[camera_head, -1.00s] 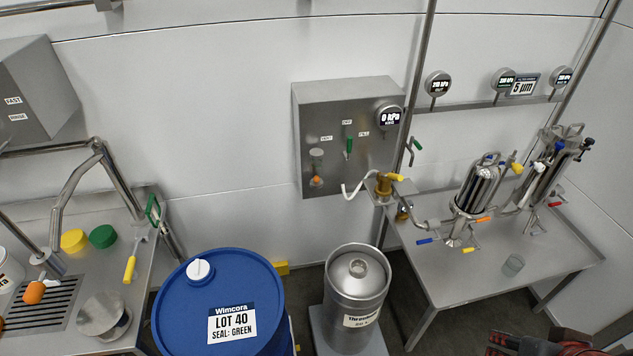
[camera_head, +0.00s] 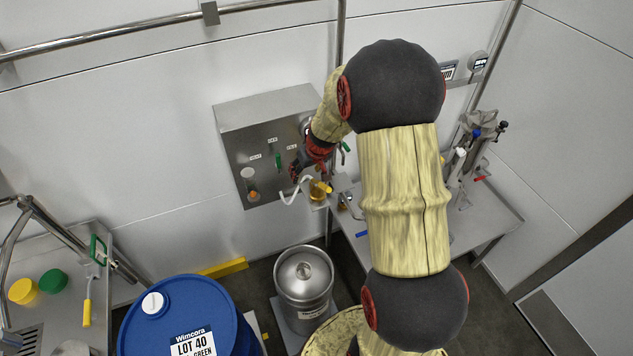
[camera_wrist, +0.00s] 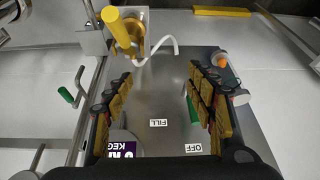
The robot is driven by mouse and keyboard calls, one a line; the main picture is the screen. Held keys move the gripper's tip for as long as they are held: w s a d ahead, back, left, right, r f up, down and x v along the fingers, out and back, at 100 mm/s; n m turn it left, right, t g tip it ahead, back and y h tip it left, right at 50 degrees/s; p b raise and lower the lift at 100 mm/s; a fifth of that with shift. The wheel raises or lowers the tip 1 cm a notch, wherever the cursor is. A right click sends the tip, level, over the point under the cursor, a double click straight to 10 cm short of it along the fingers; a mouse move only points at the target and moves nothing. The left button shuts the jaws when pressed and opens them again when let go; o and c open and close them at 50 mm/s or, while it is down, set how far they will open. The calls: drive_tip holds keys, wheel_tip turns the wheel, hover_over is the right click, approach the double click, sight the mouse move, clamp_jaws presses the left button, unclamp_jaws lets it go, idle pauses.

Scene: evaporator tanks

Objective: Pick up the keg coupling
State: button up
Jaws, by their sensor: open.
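The keg coupling (camera_head: 319,189) is a brass body with a yellow handle and a white curved hose. It sits at the lower right corner of the steel control panel, beside the bench. In the wrist view the coupling (camera_wrist: 128,36) is at the upper left, beyond the tip of the left-hand finger and outside the gap between the fingers. My gripper (camera_head: 300,168) is open and empty in front of the panel, slightly above and left of the coupling. In the wrist view my gripper (camera_wrist: 160,76) faces the panel; nothing is between its fingers.
The control panel (camera_head: 240,150) has a green lever (camera_wrist: 192,110) and an orange knob (camera_wrist: 221,60). A steel keg (camera_head: 304,278) stands on the floor below. A blue drum (camera_head: 180,310) is at lower left. My arm covers much of the bench (camera_head: 490,230).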

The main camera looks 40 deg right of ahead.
drive_tip(key=p, duration=0.2)
hover_over(318, 182)
drive_tip(key=s, duration=0.2)
drive_tip(key=shift+m+g, duration=0.3)
drive_tip(key=f, duration=0.4)
drive_tip(key=shift+a+f, duration=0.35)
drive_tip(key=shift+a, duration=0.05)
drive_tip(key=x, duration=0.2)
drive_tip(key=shift+d+f+b, duration=0.25)
drive_tip(key=shift+f+b, duration=0.15)
drive_tip(key=shift+h, duration=0.3)
drive_tip(key=shift+b+x, duration=0.3)
drive_tip(key=shift+x, duration=2.45)
drive_tip(key=shift+c, duration=1.3)
drive_tip(key=c, duration=1.1)
drive_tip(key=shift+r, duration=0.1)
clamp_jaws()
